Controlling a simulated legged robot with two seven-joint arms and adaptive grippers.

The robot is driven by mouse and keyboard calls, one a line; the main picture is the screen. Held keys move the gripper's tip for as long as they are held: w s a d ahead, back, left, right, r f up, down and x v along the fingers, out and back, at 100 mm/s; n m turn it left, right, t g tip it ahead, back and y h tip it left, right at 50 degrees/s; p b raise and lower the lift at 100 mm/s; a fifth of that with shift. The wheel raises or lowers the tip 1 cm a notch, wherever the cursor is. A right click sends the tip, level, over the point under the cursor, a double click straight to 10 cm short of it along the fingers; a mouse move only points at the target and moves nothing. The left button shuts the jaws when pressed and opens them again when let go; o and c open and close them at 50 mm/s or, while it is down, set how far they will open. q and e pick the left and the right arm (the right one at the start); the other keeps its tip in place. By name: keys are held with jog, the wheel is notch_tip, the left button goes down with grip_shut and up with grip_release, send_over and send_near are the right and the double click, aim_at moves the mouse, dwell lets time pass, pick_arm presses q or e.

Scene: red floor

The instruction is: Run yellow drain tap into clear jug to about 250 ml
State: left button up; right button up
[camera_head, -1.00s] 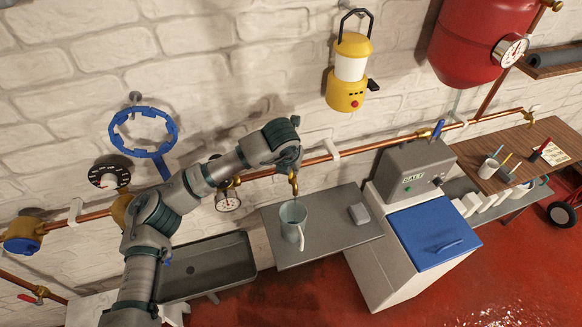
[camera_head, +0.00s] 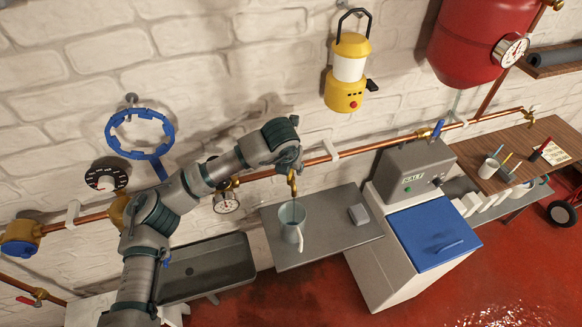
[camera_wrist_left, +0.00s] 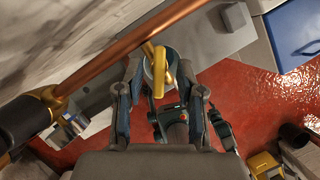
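The clear jug (camera_head: 291,228) stands upright on a grey shelf (camera_head: 335,238), with its handle toward the front. The yellow drain tap (camera_head: 292,184) hangs from the copper pipe just above the jug's mouth. My left gripper (camera_head: 290,160) is at the tap, from above. In the left wrist view its fingers (camera_wrist_left: 161,75) are apart, on either side of the yellow tap (camera_wrist_left: 158,68); contact with it is unclear. The jug's rim shows partly behind the tap there. A thin dark line below the spout may be water; the jug's level and marks are too small to read. My right gripper is out of view.
A copper pipe (camera_head: 320,160) runs along the wall, with a gauge (camera_head: 226,202) left of the tap. A grey sink (camera_head: 207,268) is left of the shelf. A small grey block (camera_head: 358,214) and the salt unit (camera_head: 420,170) are to the right.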

pick_arm(q)
jog(key=v, duration=1)
jog(key=shift+r, duration=0.4)
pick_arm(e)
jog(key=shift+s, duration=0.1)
pick_arm(q)
jog(key=shift+a, duration=0.1)
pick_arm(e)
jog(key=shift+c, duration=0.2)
